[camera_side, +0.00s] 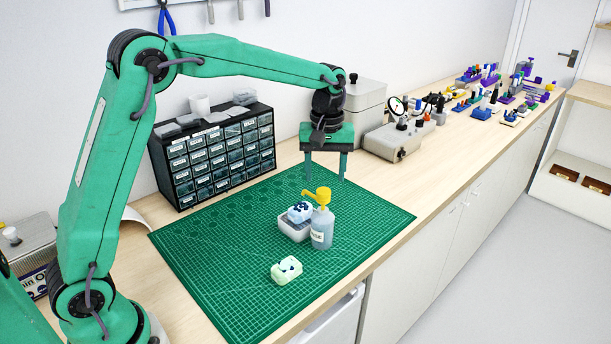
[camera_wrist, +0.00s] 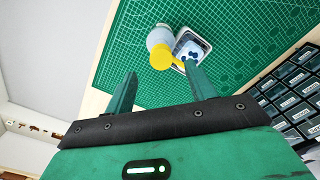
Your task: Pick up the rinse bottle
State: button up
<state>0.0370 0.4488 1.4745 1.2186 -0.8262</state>
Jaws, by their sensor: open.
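The rinse bottle (camera_side: 322,228) stands upright on the green cutting mat (camera_side: 220,270), a grey-blue translucent body with a yellow pump head and a label. In the wrist view the bottle (camera_wrist: 158,38) shows beyond the fingers, its yellow head towards me. My gripper (camera_side: 325,176) is open and empty, pointing down above the back right part of the mat, higher than the bottle and behind it. In the wrist view my gripper's two fingers (camera_wrist: 160,82) are apart with nothing between them.
A grey tray (camera_side: 294,229) holding pale blue and dark pieces stands close against the bottle's left side. A pale green block (camera_side: 286,270) lies nearer the front. A drawer cabinet (camera_side: 215,155) stands behind the mat, and grey bench equipment (camera_side: 398,138) stands right. The mat's left is clear.

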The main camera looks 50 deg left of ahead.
aim_at(324, 190)
jog(key=shift+s+a+f, duration=0.1)
jog(key=shift+f, duration=3.85)
grip_shut()
